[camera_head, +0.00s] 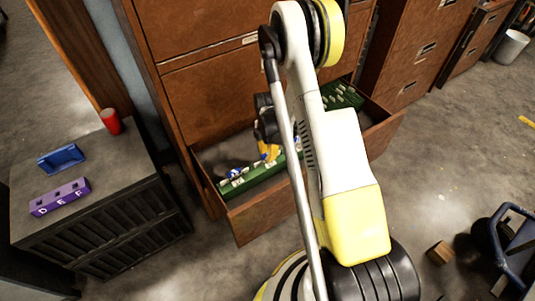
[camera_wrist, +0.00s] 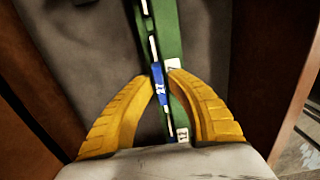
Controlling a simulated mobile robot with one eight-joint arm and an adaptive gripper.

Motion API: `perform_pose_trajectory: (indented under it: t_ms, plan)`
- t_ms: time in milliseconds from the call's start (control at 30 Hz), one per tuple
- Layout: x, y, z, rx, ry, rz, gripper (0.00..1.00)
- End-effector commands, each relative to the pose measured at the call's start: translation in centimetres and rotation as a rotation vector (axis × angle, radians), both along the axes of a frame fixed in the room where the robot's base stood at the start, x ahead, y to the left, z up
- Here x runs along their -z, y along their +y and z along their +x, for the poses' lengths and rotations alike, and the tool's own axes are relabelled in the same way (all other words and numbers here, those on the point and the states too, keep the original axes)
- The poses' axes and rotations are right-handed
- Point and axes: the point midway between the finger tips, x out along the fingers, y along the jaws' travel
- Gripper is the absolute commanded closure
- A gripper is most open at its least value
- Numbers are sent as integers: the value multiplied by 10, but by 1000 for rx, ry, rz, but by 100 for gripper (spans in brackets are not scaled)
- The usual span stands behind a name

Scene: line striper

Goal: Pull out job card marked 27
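The job card marked 27 (camera_wrist: 159,88) shows a blue tab in the wrist view, standing in a narrow green rack. My gripper (camera_wrist: 160,77) has its yellow fingertips close on both sides of this tab, and it looks shut on it. The lower part of the card is hidden in the rack. The green rack (camera_wrist: 170,30) runs lengthwise through the wrist view. In the head view my gripper (camera_head: 269,150) is down in the open drawer at the green rack (camera_head: 252,180), partly hidden behind my arm.
The open brown drawer (camera_head: 262,215) has walls around the rack. A dark cabinet (camera_head: 125,160) at left carries a red cup (camera_head: 111,121), a blue holder (camera_head: 61,158) and a purple block (camera_head: 60,197) lettered D, E, F. A blue-framed machine (camera_head: 512,245) stands at lower right.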

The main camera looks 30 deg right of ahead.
Motion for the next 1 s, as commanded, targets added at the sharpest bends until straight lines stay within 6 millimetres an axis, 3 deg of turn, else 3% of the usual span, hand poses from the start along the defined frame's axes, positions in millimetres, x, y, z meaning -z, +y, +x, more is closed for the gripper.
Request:
perform_pose_trajectory:
  t_ms: [1000]
  plan:
    - [-12, 0, 0, 0, 0, 0, 100]
